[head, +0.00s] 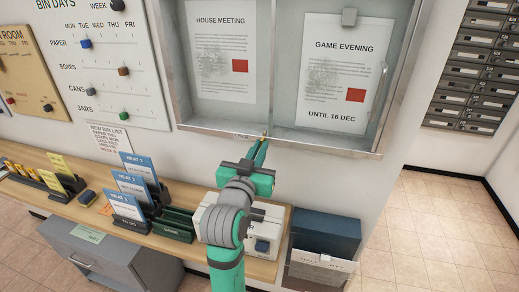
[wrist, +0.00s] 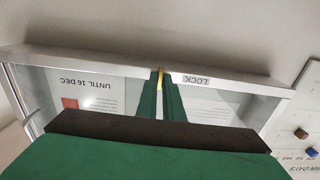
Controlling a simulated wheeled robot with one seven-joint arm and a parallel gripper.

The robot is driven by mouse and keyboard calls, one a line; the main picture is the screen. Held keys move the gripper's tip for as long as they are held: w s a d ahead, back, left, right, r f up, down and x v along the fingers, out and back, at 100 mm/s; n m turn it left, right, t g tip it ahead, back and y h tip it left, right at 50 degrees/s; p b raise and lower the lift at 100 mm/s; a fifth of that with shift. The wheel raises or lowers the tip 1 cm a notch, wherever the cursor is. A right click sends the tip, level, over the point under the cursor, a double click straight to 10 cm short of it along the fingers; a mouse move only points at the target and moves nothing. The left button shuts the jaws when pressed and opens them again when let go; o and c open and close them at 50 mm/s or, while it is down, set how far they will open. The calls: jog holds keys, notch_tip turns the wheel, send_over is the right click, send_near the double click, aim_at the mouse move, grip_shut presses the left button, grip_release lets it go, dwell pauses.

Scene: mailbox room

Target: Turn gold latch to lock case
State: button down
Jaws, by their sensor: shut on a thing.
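The notice case (head: 280,133) is a glass-fronted metal frame on the wall, with its bottom rail just above my gripper. The small gold latch (wrist: 160,76) sits at that rail, next to a LOCK label (wrist: 196,79) in the wrist view. My gripper (head: 261,146) reaches up to the rail, with its green fingers closed around the latch. In the wrist view the two fingertips (wrist: 161,84) are on either side of the latch, which stands roughly across the rail. The fingers hide part of the latch.
A wooden counter (head: 278,228) below holds blue and yellow cards and a white box (head: 273,238). Dark boxes (head: 325,235) stand to its right. A bin-day board (head: 105,60) hangs to the left. Open tiled floor lies at the right.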

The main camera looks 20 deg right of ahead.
jog(key=shift+d+f, duration=0.25)
jog(key=shift+f, duration=0.05)
jog(key=c, duration=1.9)
grip_release()
jog(key=shift+r, duration=0.1)
jog(key=shift+a, duration=0.1)
jog(key=shift+r, duration=0.1)
jog(key=v, duration=1)
jog(key=shift+s+a, duration=0.25)
jog(key=shift+s, duration=0.05)
